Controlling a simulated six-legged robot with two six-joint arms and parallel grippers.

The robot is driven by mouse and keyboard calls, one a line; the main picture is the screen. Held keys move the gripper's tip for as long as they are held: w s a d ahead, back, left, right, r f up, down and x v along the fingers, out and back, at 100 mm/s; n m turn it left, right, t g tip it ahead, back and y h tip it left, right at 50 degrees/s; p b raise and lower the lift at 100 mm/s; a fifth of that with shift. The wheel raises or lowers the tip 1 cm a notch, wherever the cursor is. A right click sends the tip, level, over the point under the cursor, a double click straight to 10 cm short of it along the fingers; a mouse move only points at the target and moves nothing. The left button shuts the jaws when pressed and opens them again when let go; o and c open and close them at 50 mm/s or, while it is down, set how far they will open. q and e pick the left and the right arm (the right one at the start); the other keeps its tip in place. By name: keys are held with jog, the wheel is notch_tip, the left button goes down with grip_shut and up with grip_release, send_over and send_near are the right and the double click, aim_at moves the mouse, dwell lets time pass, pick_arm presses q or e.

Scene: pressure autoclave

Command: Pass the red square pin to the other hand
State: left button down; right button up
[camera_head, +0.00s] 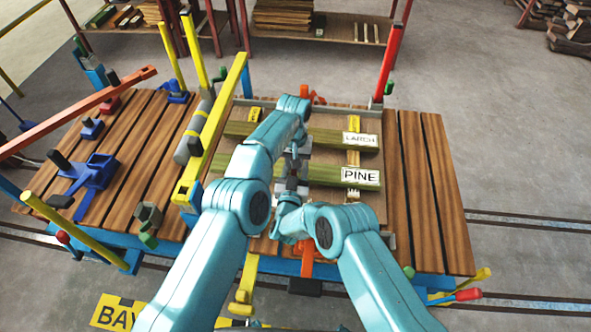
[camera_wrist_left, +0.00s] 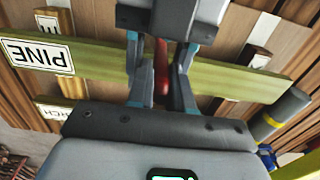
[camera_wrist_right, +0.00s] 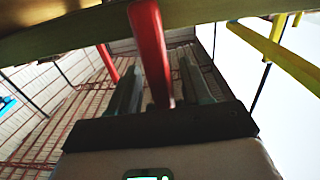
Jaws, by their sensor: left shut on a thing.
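The red square pin (camera_wrist_left: 162,62) is between the fingers of my left gripper (camera_wrist_left: 163,78), which is shut on it. The same pin (camera_wrist_right: 149,45) shows large in the right wrist view, with its near end between the fingers of my right gripper (camera_wrist_right: 158,85). Those fingers are open, with a gap on each side of the pin. In the left wrist view the right gripper's fingers face mine from the top. In the head view both grippers meet above the slatted table, and the pin is mostly hidden by them.
Green-yellow planks labelled LARCH (camera_head: 359,140) and PINE (camera_head: 360,177) lie on a board below the grippers. A yellow beam (camera_head: 216,125) and a grey cylinder (camera_head: 190,140) are on the left. Slats (camera_head: 428,190) at the table's right are clear.

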grip_shut()
pick_arm(q)
jog(key=c, duration=0.9)
grip_release()
jog(key=shift+c, duration=0.2)
